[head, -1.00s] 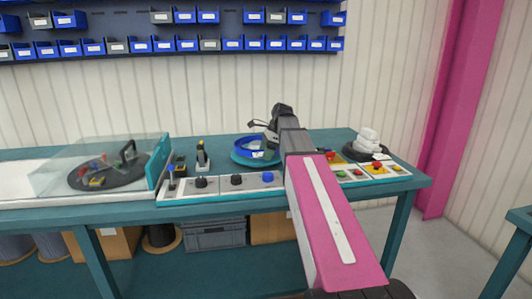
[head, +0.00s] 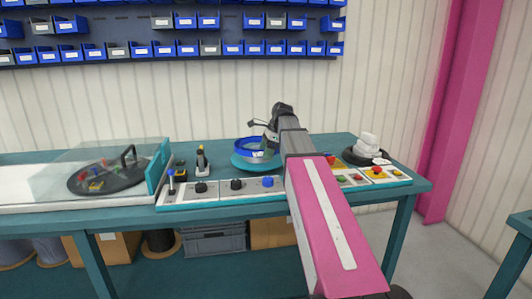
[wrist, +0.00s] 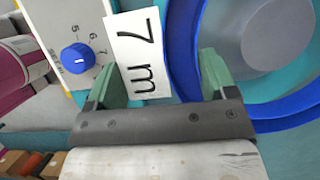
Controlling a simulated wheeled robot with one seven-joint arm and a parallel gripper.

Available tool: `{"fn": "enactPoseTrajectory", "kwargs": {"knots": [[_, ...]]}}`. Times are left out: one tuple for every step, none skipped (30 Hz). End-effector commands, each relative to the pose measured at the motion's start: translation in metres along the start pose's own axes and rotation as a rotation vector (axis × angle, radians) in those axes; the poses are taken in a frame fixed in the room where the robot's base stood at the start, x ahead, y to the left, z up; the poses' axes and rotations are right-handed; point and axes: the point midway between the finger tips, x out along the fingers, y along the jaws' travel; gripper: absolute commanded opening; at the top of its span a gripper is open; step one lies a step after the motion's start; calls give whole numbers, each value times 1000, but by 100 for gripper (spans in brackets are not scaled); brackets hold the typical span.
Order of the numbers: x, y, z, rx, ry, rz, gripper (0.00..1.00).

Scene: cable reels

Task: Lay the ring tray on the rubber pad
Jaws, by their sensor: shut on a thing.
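The ring tray (head: 244,147), a round blue ring, is held just above a round teal disc (head: 240,165) on the bench. In the wrist view the ring tray (wrist: 184,60) shows as a blue curved wall with a white card marked "7 m" (wrist: 137,55) at its side. My gripper (wrist: 160,80) has its two green fingers on either side of the wall and card. The fingertip contact is partly hidden. I cannot tell which surface is the rubber pad; a black round mat (head: 352,158) lies at the right under a white stack (head: 367,145).
Control panels (head: 235,190) with knobs line the bench's front edge. A clear cover (head: 70,180) stands over a dark disc (head: 110,182) with small parts at the left. A small black-and-white device (head: 202,160) stands left of the teal disc. Blue bins line the wall.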

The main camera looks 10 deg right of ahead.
Motion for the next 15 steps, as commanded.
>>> {"fn": "enactPoseTrajectory", "kwargs": {"knots": [[-2,0,1,0,0,0,16],[-3,0,1,0,0,-1,16],[-5,0,2,0,0,-1,16],[-6,0,3,0,0,-1,16],[-8,-1,3,0,0,-1,16],[-10,-1,4,0,0,-2,16],[-11,-1,5,0,0,-2,16],[-12,-1,5,0,0,-2,16],[-14,-1,6,0,0,-2,16],[-16,-1,6,0,0,-2,16],[-17,-1,7,0,0,-2,16],[-19,-1,8,0,0,-1,16],[-20,0,8,0,0,-1,16],[-22,0,9,0,0,-1,16],[-23,0,10,0,0,-1,16]]}}
